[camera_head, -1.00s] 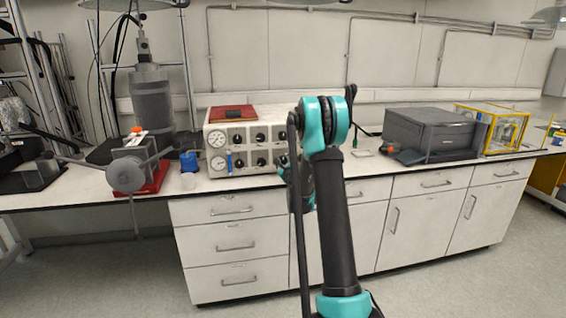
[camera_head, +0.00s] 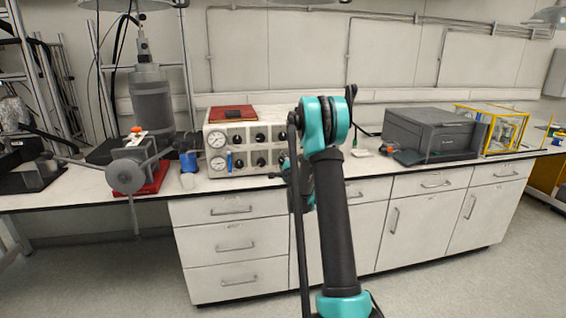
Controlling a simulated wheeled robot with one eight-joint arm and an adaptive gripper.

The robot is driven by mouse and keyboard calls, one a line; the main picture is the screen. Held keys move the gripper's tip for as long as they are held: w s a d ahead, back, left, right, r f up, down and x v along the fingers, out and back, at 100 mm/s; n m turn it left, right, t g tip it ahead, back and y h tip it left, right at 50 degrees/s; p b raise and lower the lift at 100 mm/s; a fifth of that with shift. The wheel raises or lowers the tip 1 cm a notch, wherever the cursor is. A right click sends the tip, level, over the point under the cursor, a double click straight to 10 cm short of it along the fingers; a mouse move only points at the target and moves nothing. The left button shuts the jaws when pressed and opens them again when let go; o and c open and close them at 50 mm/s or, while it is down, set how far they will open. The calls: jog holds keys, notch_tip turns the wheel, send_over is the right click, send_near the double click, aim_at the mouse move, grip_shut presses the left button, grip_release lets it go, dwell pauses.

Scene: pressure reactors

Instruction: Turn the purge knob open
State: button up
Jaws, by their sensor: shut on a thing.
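The reactor control panel (camera_head: 216,172) is a cream box on the bench, left of my arm. Its front has two round gauges at the left, a blue part beside them and two rows of black knobs. I cannot read which knob is the purge knob. My gripper (camera_head: 277,176) is mostly hidden behind my teal and black arm. A dark part of it shows at the panel's lower right. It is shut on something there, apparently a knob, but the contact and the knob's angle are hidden.
A red item (camera_head: 233,112) lies on the panel. A grey reactor (camera_head: 152,103) and a red-based device (camera_head: 126,175) stand left. A dark grey box (camera_head: 432,133) and a yellow-framed case (camera_head: 497,130) stand right. White drawers (camera_head: 232,230) lie below the bench.

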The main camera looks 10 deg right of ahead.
jog(key=n, duration=0.7)
dwell(0.6)
jog(key=o, duration=1.2)
jog(key=s, duration=1.2)
jog(key=shift+a, duration=0.1)
